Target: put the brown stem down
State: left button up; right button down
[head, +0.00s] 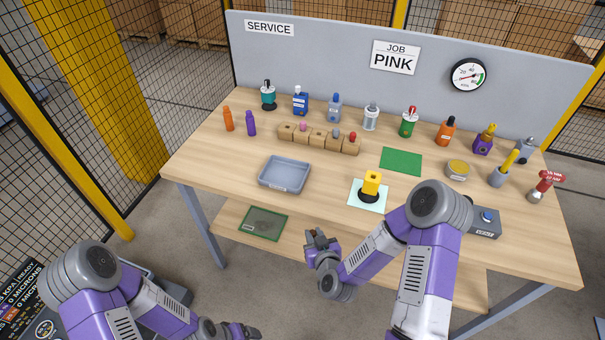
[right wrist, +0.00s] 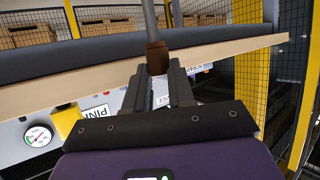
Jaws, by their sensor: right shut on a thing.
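My right gripper (head: 318,243) is in front of the table's front edge, below the level of the top. In the right wrist view the right gripper (right wrist: 161,88) is shut on the brown stem (right wrist: 156,58). A grey rod (right wrist: 150,20) runs on from the brown part and leaves the top of that view. In the head view the stem is too small to make out clearly. My left gripper (head: 245,331) is low at the bottom edge, away from the table, and its jaws are not clear.
On the table (head: 225,165) are a grey tray (head: 285,188), a yellow-topped lifter (head: 371,184) on a pale mat, a bare green mat (head: 401,160) and a wooden block row (head: 318,140). Several bottles and tools line the back and right. A green-bottomed tray (head: 263,223) lies on the lower shelf.

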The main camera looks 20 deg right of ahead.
pick_arm(q)
jog(key=shift+o, duration=1.1)
pick_arm(e)
jog(key=shift+a, duration=0.15)
pick_arm(q)
jog(key=shift+s+a, duration=0.1)
jog(key=shift+s, duration=0.05)
pick_arm(e)
jog(key=shift+s+r, duration=0.1)
jog(key=shift+s, duration=0.05)
